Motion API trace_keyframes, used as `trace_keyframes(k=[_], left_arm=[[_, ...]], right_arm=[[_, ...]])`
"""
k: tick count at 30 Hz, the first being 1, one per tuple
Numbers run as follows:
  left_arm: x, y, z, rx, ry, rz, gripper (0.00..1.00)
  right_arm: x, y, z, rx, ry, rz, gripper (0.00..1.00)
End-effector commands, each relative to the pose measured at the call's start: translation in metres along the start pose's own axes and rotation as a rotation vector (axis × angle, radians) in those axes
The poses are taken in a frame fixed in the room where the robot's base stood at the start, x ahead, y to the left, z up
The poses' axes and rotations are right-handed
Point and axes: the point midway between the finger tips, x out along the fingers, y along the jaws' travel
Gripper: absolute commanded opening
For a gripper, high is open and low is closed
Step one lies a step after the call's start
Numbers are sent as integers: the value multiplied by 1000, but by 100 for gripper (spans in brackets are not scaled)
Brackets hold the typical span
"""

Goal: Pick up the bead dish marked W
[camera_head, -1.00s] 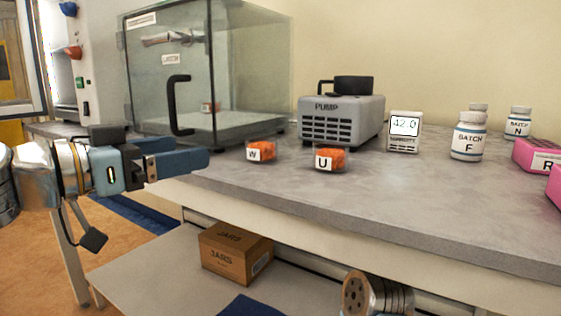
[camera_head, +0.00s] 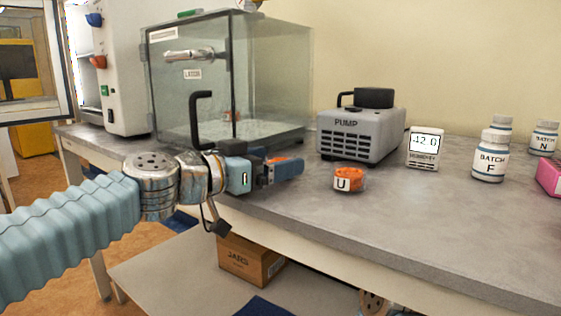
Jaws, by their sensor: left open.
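The bead dish marked W is almost wholly hidden behind my left gripper. Only a small orange sliver (camera_head: 281,158) shows above the fingers, and its label cannot be seen. My left gripper (camera_head: 288,170) is open, with its blue fingers pointing right at the front edge of the grey bench, across the dish in the picture. Whether the fingers are around the dish or only in front of it, I cannot tell. The bead dish marked U (camera_head: 350,179), clear with orange beads, stands on the bench to the right of the gripper.
A glass cabinet (camera_head: 270,80) with a black handle stands behind the gripper. The pump (camera_head: 360,132), a small display (camera_head: 424,148) and white bottles (camera_head: 491,157) stand along the back. The bench's front right is clear. A cardboard box (camera_head: 250,258) sits on the lower shelf.

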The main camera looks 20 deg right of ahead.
Motion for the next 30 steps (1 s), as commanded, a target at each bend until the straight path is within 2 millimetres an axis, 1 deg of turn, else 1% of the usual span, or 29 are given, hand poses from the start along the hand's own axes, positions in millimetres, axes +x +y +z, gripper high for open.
trace_keyframes(k=[4, 5, 15, 17, 23, 25, 28, 30], left_arm=[[0, 0, 0, 0, 1, 0, 92], [0, 0, 0, 0, 1, 0, 91], [0, 0, 0, 0, 1, 0, 39], [0, 0, 0, 0, 1, 0, 30], [-1, 0, -1, 0, 1, 0, 30], [-1, 0, -6, 0, 2, 0, 30], [-2, 1, -24, 1, 4, 1, 30], [-2, 1, -40, 3, 4, 1, 30]], right_arm=[[0, 0, 0, 0, 0, 0, 43], [0, 0, 0, 0, 0, 0, 43], [0, 0, 0, 0, 0, 0, 43], [0, 0, 0, 0, 0, 0, 43], [0, 0, 0, 0, 0, 0, 43], [-3, -1, 0, 0, 0, 0, 43], [-12, -4, 0, 0, 1, 1, 43], [-20, -7, 0, -1, 1, 1, 43]])
